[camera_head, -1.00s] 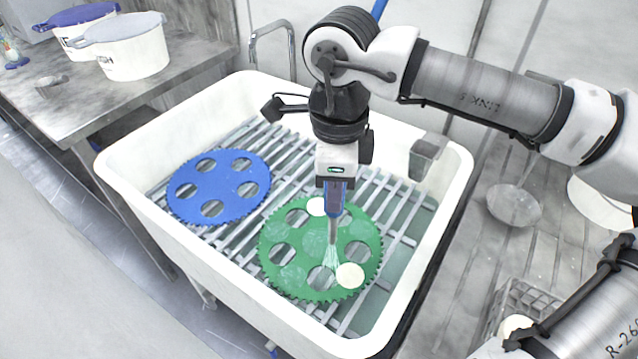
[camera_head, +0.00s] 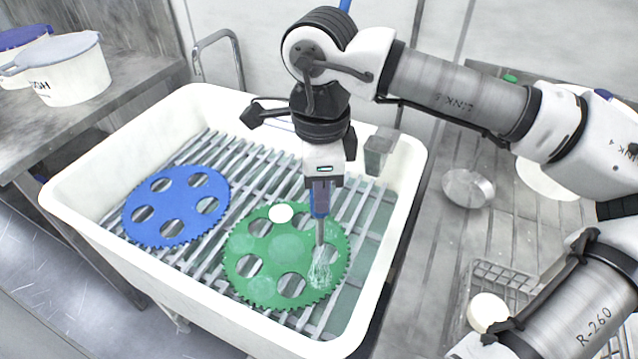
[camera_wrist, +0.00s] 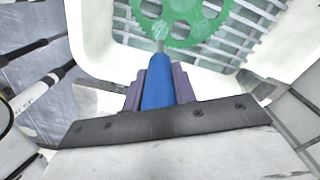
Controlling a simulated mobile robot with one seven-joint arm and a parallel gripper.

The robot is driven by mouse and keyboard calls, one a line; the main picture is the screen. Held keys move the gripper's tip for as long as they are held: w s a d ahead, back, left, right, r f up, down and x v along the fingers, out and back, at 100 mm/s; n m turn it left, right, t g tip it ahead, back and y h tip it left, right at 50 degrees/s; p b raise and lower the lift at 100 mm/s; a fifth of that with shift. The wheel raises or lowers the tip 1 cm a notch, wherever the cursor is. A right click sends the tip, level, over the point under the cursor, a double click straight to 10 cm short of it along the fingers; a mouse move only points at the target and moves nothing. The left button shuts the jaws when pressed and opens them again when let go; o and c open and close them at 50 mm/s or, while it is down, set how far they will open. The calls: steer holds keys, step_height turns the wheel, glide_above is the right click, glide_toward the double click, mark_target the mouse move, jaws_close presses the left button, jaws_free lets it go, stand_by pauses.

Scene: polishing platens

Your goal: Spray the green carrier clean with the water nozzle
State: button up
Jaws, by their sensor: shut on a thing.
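The green carrier (camera_head: 286,247), a toothed disc with round holes, lies flat on the slatted rack in the white sink; it also shows in the wrist view (camera_wrist: 182,30). My gripper (camera_head: 319,190) is shut on the blue-handled water nozzle (camera_head: 320,203), which points down over the carrier's right part. The blue handle (camera_wrist: 158,88) sits between purplish fingers in the wrist view. Water sprays from the tip onto the carrier's lower right. A white round spot (camera_head: 281,213) is on the carrier's upper edge, and paler patches show near its middle.
A blue carrier (camera_head: 177,206) lies on the rack to the left. The sink's white rim (camera_head: 150,300) surrounds both. White pots (camera_head: 68,68) stand on a bench at left. A metal bowl (camera_head: 468,188) and a wire basket (camera_head: 505,278) are at right.

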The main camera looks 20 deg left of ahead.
stand_by(0.4)
steer(key=w+a+p, duration=0.2)
steer(key=w+a, duration=1)
steer(key=a, duration=0.3)
steer(key=shift+a, duration=0.3)
stand_by(0.9)
steer(key=shift+w+r, duration=0.1)
stand_by(0.6)
steer(key=shift+r+p, duration=2)
steer(key=shift+r, duration=0.55)
